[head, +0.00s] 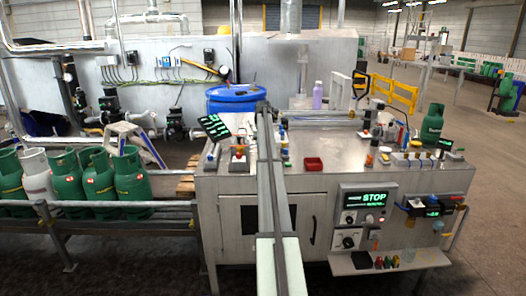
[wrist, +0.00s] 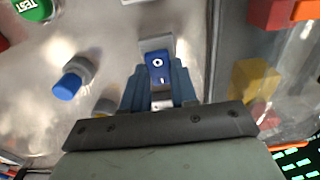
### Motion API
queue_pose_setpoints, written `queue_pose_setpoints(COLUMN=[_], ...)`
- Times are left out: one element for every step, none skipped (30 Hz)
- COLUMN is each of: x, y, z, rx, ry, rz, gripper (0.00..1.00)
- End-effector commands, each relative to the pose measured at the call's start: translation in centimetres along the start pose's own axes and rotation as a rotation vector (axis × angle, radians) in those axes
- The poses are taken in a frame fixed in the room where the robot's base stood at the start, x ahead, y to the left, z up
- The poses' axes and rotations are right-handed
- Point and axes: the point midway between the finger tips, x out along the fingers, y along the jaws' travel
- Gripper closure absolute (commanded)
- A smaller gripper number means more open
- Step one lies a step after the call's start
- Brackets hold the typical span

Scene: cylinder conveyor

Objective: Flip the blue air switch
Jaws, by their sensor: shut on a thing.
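The blue air switch (wrist: 157,66) is a small blue rocker marked O and I, set in a grey frame on a metal panel in the wrist view. My gripper (wrist: 158,78) is at the switch, with its blue-grey fingers on either side of the rocker. The fingers are shut on it, and they hide its lower sides. In the head view my arm reaches over the workbench, and I cannot make out the switch there.
A blue knob (wrist: 68,84) and a green TEST button (wrist: 35,8) lie left of the switch. A yellow block (wrist: 254,84) and a red block (wrist: 272,13) are at the right.

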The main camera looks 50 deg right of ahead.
Motion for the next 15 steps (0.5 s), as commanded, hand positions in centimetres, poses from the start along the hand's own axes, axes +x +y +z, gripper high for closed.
queue_pose_setpoints(x=[0.01,0.01,0.02,0.02,0.02,0.02,0.02,0.03,0.03,0.03,0.03,0.03,0.03,0.03,0.03], y=[0.01,0.01,0.00,0.00,0.00,0.00,0.00,0.00,0.00,0.00,0.00,0.00,0.00,0.00,0.00], z=[-0.40,-0.38,-0.36,-0.33,-0.29,-0.26,-0.23,-0.20,-0.18,-0.16,-0.16,-0.16,-0.15,-0.15,-0.16], rx=[0.000,0.000,0.000,0.000,0.000,0.000,0.000,0.000,0.000,0.000,0.000,0.000,0.000,0.000,0.000], ry=[-0.025,-0.038,-0.050,-0.058,-0.064,-0.069,-0.070,-0.071,-0.072,-0.071,-0.071,-0.071,-0.071,-0.071,-0.071], rz=[0.000,0.000,0.000,0.000,0.000,0.000,0.000,0.000,0.000,0.000,0.000,0.000,0.000,0.000,0.000], gripper=[1.00,1.00,1.00,1.00,1.00,1.00,1.00,1.00,1.00,1.00,1.00,1.00,1.00,1.00,1.00])
